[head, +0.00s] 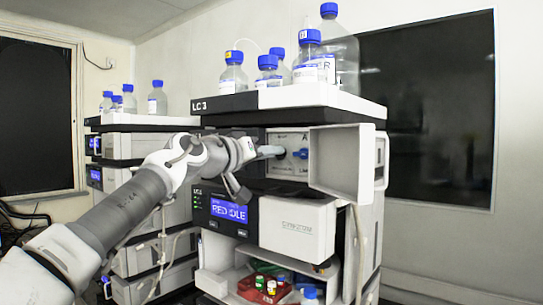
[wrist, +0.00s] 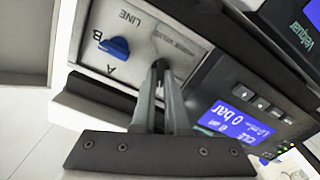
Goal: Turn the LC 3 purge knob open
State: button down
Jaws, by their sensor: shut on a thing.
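The LC 3 stack (head: 235,103) stands in the middle of the head view, with its label on the top tray. A grey valve panel (head: 288,141) shows behind its open white door; the panel also fills the upper part of the wrist view (wrist: 140,22). My gripper (head: 276,151) reaches this panel from the left. In the wrist view my gripper (wrist: 160,68) has its fingers close together at the panel, shut on the purge knob, which the fingertips hide. A blue LINE A/B knob (wrist: 115,46) sits beside the fingers, apart from them; it also shows in the head view (head: 301,153).
The open white door (head: 337,160) sticks out right of the panel. A lit display (head: 229,210) is below. Bottles with blue caps (head: 310,57) stand on top. Another stack (head: 140,150) is at the left. A tray of vials (head: 262,290) is low down.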

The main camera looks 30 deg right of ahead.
jog(key=n+p, duration=0.1)
jog(key=n, duration=1.1)
jog(key=shift+w+f, duration=0.1)
dwell(0.4)
jog(key=c, duration=0.9)
grip_release()
jog(key=shift+c, duration=0.2)
jog(key=shift+a, duration=0.1)
jog(key=b+v, duration=0.2)
jog(key=v, duration=1.5)
jog(key=shift+a+f, duration=0.1)
